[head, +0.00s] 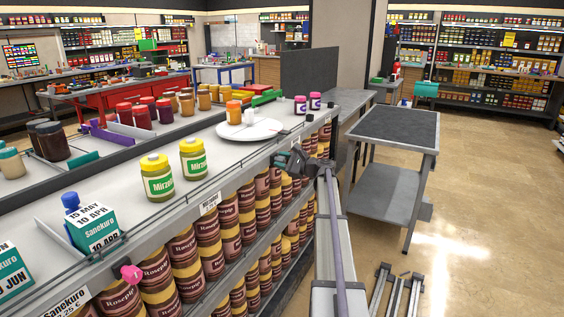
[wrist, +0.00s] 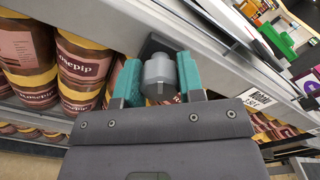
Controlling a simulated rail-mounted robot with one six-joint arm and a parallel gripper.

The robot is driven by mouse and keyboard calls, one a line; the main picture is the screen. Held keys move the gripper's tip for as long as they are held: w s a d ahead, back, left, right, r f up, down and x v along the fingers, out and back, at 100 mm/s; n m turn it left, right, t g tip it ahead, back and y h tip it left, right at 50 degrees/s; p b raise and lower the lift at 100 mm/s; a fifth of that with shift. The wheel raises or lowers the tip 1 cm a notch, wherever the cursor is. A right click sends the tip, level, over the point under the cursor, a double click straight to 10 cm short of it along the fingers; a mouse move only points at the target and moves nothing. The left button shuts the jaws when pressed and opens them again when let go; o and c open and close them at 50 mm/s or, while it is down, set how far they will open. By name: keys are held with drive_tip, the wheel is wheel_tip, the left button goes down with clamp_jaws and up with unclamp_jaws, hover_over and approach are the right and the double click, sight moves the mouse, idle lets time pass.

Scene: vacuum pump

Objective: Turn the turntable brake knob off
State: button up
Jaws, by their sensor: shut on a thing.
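The turntable brake knob (wrist: 159,76) is a grey cylinder on a dark square mount at the shelf front, in the wrist view. My gripper (wrist: 158,84) has its two teal fingers on either side of it and is shut on it. In the head view my gripper (head: 286,160) reaches the shelf's front edge, below the white round turntable (head: 262,131). The knob cannot be made out in the head view, and no marking of its setting is legible.
Rosepip jars (head: 226,208) fill the shelf below the ledge. Two yellow-lidded jars (head: 194,162) and an orange-lidded jar (head: 234,114) stand on top. A grey cart (head: 394,136) is at right. The floor beyond it is clear.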

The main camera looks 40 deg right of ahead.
drive_tip(key=n, duration=0.6)
drive_tip(key=shift+n, duration=0.3)
drive_tip(key=n, duration=0.5)
drive_tip(key=shift+n, duration=0.3)
drive_tip(key=o, duration=0.9)
drive_tip(key=v, duration=1.1)
